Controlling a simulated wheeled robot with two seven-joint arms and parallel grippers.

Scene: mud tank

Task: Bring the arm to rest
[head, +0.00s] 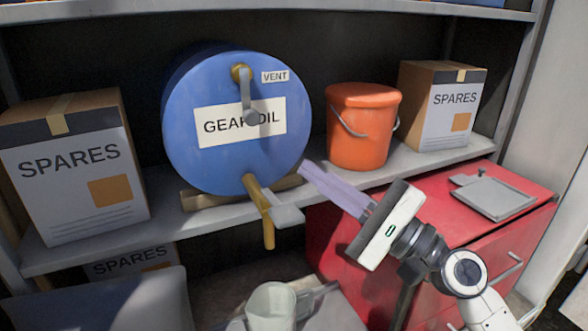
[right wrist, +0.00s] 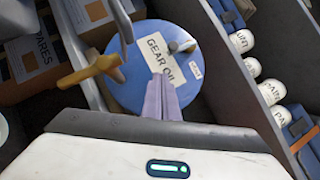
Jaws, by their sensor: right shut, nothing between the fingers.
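My right gripper (head: 308,171) reaches in from the lower right in the head view. Its two pale purple fingers are pressed together with nothing between them. They point up and left, toward the blue drum labelled GEAR OIL (head: 205,165), in front of the shelf. The fingers also show shut in the right wrist view (right wrist: 162,84), seen in front of the drum; I cannot tell the gap to it. My left gripper is in neither view.
A brass tap (head: 262,207) juts from the drum's bottom. An orange bucket (head: 362,130) and SPARES boxes (head: 72,160) (head: 440,108) share the shelf. A pale green jug (head: 270,306) stands below. A red cabinet (head: 490,225) carrying a grey tray (head: 494,197) is near my right arm.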

